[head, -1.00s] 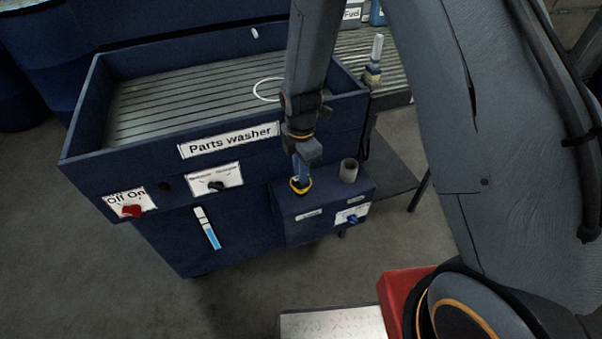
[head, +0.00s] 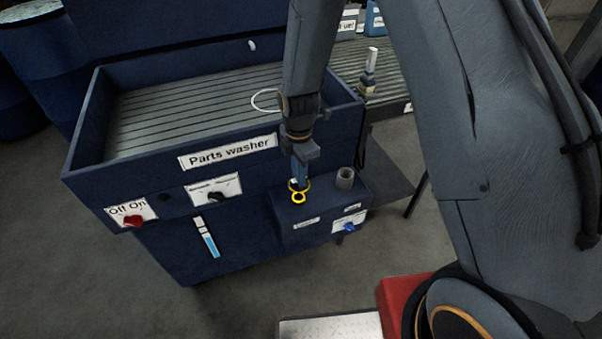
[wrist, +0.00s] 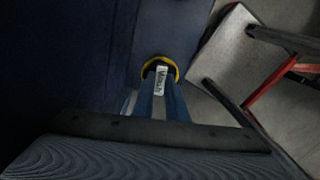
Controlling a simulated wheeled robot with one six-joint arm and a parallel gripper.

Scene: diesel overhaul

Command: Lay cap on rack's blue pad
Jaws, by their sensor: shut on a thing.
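The cap (head: 299,196) is a small yellow piece that looks like a ring with a second loop below it. It hangs at the tips of my gripper (head: 299,184), over the dark blue box on the front of the parts washer. In the wrist view, the cap (wrist: 160,61) shows as a yellow arc around a dark centre, at the ends of the blue fingers (wrist: 160,95). My gripper is shut on it. I cannot tell how far the cap is above the box. I cannot make out a rack or its blue pad in these frames.
The parts washer (head: 120,180) has a ridged basin with a white ring (head: 262,101). A grey cylinder (head: 345,179) stands on the box (head: 292,230), right of my gripper. A slatted bench (head: 390,80) with containers is behind. A red-framed item (wrist: 270,90) shows in the wrist view.

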